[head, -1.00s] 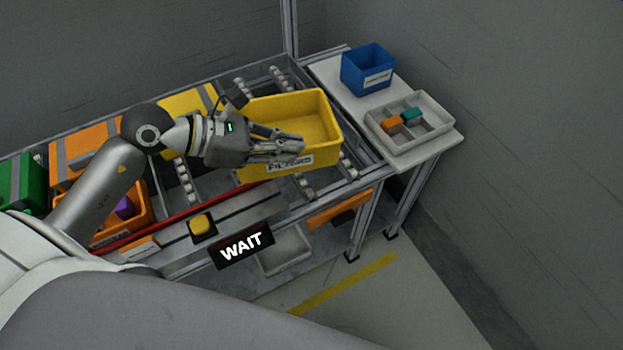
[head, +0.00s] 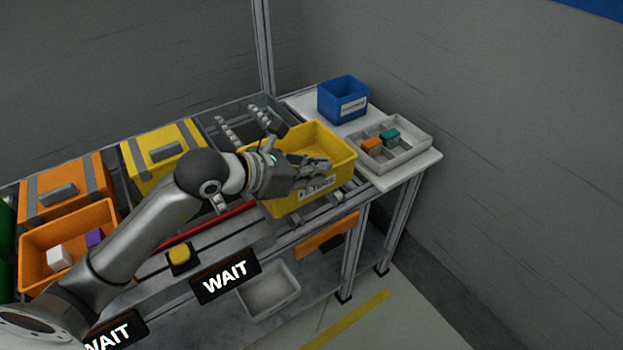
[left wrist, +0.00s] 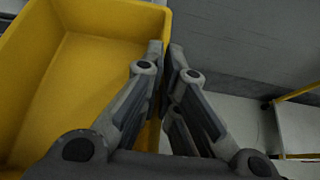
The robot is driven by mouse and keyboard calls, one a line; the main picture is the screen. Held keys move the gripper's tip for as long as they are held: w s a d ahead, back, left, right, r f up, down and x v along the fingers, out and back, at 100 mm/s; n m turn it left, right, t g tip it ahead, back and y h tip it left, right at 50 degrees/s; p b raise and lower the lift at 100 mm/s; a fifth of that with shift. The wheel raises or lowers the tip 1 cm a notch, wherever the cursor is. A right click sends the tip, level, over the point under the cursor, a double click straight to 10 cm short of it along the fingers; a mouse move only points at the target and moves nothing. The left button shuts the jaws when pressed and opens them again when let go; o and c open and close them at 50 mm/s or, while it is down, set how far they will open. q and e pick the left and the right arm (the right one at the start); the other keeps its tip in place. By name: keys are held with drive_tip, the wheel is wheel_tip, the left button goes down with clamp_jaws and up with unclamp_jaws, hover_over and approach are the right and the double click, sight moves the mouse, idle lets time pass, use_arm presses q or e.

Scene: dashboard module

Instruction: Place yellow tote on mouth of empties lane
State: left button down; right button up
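The yellow tote (head: 334,143), open-topped and empty as far as I see, is at the right-hand roller lane (head: 335,197). A white label on its front wall is partly covered by my fingers. My left gripper (head: 318,172) is at the tote's front wall. In the left wrist view the fingers (left wrist: 165,58) are close together, one on each side of the tote's wall (left wrist: 60,90), and look closed on it. I cannot tell whether the tote's base touches the rollers. My right gripper is not in view.
Right of the lane, a white side table holds a blue bin (head: 343,101) and a grey divided tray (head: 412,130) with small blocks. Left are a yellow case (head: 160,158) and an orange bin (head: 65,240). A WAIT sign (head: 226,276) hangs on the front.

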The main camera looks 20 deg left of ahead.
use_arm(q)
drive_tip(key=w+f, duration=0.1)
drive_tip(key=w+a+f, duration=0.1)
drive_tip(key=w, duration=0.1)
drive_tip(key=shift+w+f, duration=0.15)
drive_tip(key=shift+w, duration=0.15)
drive_tip(key=w+f, duration=0.1)
drive_tip(key=f, duration=0.1)
drive_tip(key=w+a+f, duration=0.1)
drive_tip(key=w+f, duration=0.1)
drive_tip(key=shift+w+a+f, duration=0.1)
drive_tip(key=shift+w, duration=0.05)
drive_tip(key=shift+w+a+f, duration=0.1)
drive_tip(key=shift+w+f, duration=0.2)
drive_tip(key=shift+f, duration=0.15)
wheel_tip(320, 180, down, 3)
drive_tip(key=shift+s+r, duration=0.1)
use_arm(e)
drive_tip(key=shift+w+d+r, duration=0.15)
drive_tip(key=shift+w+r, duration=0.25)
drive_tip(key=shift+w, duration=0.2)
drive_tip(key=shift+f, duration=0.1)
use_arm(q)
drive_tip(key=c, duration=2.1)
unclamp_jaws()
drive_tip(key=shift+f, duration=0.2)
drive_tip(key=o, duration=0.5)
drive_tip(key=shift+c, duration=0.2)
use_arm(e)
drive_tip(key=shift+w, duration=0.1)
